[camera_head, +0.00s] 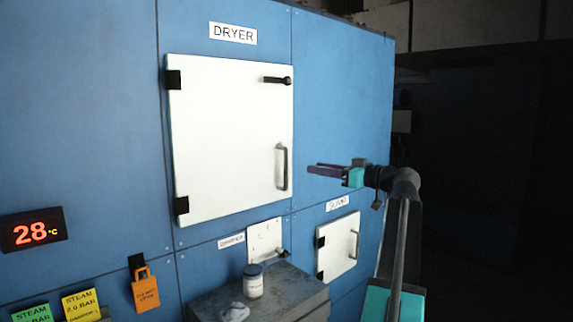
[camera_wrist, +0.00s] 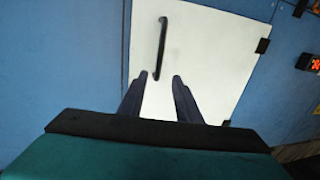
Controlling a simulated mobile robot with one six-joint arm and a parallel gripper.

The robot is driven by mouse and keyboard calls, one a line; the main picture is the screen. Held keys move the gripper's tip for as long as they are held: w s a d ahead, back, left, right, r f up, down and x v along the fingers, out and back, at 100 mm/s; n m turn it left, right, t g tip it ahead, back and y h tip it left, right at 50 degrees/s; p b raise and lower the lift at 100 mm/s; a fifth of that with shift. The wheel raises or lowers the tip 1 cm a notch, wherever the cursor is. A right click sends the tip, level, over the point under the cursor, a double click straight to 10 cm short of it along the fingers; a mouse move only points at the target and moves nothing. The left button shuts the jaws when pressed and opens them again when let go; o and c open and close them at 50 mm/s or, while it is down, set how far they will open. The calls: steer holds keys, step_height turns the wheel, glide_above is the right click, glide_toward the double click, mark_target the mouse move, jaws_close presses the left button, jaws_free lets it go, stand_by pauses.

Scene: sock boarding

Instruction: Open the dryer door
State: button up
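The white dryer door (camera_head: 225,140) is shut in the blue wall under the DRYER sign (camera_head: 233,33). Its black hinges are at its left edge in the head view. A dark vertical handle (camera_head: 281,166) is on its right side, and a black latch lever (camera_head: 277,80) is near its upper right corner. My gripper (camera_head: 309,169) is to the right of the handle, apart from it. In the wrist view my gripper (camera_wrist: 160,75) is open and empty, its fingertips close to the handle's lower end in the picture (camera_wrist: 162,48). The latch is not visible there.
A smaller white door (camera_head: 339,247) is below right. A grey cabinet (camera_head: 260,293) below the dryer bears a white jar (camera_head: 253,281) and a pale crumpled thing (camera_head: 235,312).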

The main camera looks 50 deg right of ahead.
steer(key=shift+w, duration=0.1)
steer(key=p, duration=0.5)
glide_above(286, 185)
steer(key=shift+w+d, duration=0.25)
steer(key=shift+w, duration=0.05)
jaws_close()
